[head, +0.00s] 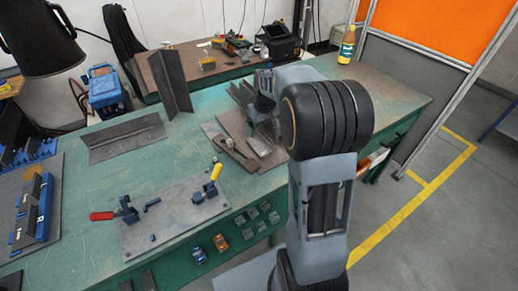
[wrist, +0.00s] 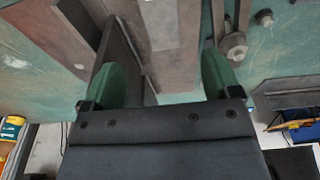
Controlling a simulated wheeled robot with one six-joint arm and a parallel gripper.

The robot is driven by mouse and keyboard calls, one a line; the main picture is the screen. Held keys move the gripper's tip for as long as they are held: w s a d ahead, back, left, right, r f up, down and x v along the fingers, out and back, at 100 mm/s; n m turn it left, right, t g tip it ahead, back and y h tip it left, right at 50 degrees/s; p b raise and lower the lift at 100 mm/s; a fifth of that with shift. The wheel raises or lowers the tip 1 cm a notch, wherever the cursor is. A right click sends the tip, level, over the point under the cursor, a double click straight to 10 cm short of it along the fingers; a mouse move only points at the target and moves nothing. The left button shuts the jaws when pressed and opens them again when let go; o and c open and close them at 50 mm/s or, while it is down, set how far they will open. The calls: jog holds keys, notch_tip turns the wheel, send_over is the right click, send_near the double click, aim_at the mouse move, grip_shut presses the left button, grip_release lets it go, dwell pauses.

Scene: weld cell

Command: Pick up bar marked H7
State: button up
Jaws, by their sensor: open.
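Several grey steel bars and flat pieces (head: 240,140) lie in a loose pile on the green bench, below and beside my arm. No H7 mark can be read in either view, so I cannot tell which bar carries it. In the wrist view my gripper (wrist: 163,80) is open, its two green fingers apart. A pale grey bar (wrist: 170,25) shows between the fingers, and a dark upright plate (wrist: 118,45) shows close by the left finger. I cannot tell whether either finger touches metal. In the head view my arm hides the fingertips and part of the pile.
A fixture plate (head: 175,215) with red and yellow handled clamps sits at the front of the bench (head: 75,180). Angle steel (head: 172,85) stands behind. A yellow-green bottle (head: 347,45) stands at the back right. In the wrist view, bolt-like round parts (wrist: 235,45) lie right.

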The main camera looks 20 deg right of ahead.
aim_at(259, 146)
jog(key=shift+w+a+f, duration=0.1)
jog(key=shift+w+f, duration=0.2)
jog(key=shift+f, duration=1.4)
jog(key=shift+w+a+f, duration=0.1)
jog(key=shift+w+f, duration=0.2)
jog(key=shift+f, duration=1.35)
jog(key=shift+w+f, duration=0.3)
jog(key=shift+f, duration=1.4)
jog(key=shift+c, duration=0.4)
jog(key=c, duration=1.4)
